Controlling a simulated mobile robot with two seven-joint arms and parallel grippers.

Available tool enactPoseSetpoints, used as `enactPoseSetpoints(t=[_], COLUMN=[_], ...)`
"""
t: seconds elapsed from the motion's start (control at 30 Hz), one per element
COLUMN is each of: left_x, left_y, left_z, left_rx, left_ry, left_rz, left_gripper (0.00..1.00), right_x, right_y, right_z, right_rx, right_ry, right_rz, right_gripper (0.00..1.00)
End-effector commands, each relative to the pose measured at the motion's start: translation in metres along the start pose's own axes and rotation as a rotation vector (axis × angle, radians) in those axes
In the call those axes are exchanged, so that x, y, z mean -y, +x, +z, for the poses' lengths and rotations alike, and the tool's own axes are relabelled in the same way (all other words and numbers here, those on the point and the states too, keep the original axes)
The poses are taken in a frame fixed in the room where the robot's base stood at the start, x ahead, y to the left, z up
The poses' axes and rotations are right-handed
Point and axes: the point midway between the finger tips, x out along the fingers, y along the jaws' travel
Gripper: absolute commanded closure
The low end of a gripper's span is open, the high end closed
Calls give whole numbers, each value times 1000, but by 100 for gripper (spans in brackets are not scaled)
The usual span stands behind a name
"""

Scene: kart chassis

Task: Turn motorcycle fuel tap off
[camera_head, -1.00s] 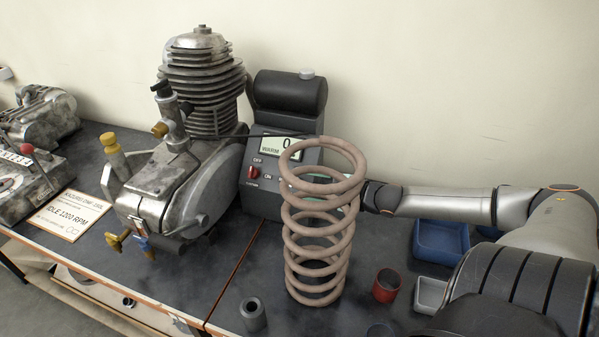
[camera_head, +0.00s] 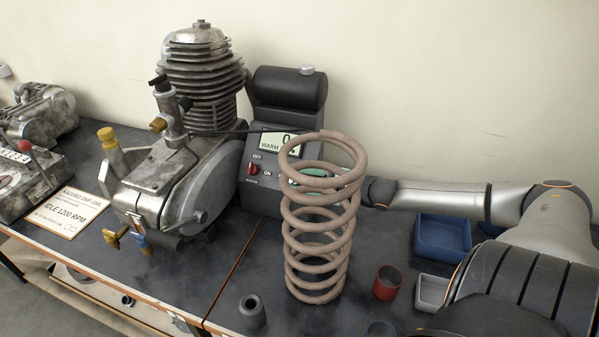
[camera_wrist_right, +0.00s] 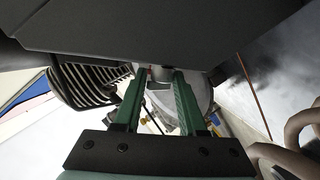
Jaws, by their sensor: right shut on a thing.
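A brass tap fitting (camera_head: 115,238) hangs at the lower front of the engine (camera_head: 200,85), with a blue part (camera_head: 141,241) beside it. A dark control box (camera_head: 270,190) stands right of the engine. It has a red knob (camera_head: 253,168) between OFF and ON labels. My right gripper (camera_head: 312,183) reaches in from the right behind a coil spring, which partly hides it, right of the red knob. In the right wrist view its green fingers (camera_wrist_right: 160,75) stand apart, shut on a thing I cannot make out. My left gripper is not in view.
A tall coil spring (camera_head: 296,247) stands in front of the box and my right forearm. A grey cylinder (camera_head: 252,312), a red cup (camera_head: 387,283), a blue bin (camera_head: 441,236) and a grey tray (camera_head: 432,292) are nearby. An idle-speed sign (camera_head: 70,212) lies left.

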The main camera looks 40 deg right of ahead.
Motion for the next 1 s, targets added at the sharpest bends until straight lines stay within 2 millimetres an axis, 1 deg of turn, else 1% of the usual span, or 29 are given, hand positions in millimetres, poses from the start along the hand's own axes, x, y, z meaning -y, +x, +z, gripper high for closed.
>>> enactPoseSetpoints(t=[0.03, 0.2, 1.0], left_x=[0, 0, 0], left_y=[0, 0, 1], left_z=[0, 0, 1], left_rx=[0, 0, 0], left_ry=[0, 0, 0], left_rz=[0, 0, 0], left_gripper=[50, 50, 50], right_x=[3, 4, 8], right_y=[0, 0, -1], right_z=[0, 0, 1], right_rx=[1, 1, 2], right_ry=[1, 1, -3], right_rz=[-6, -7, -22], right_gripper=[82, 100, 100])
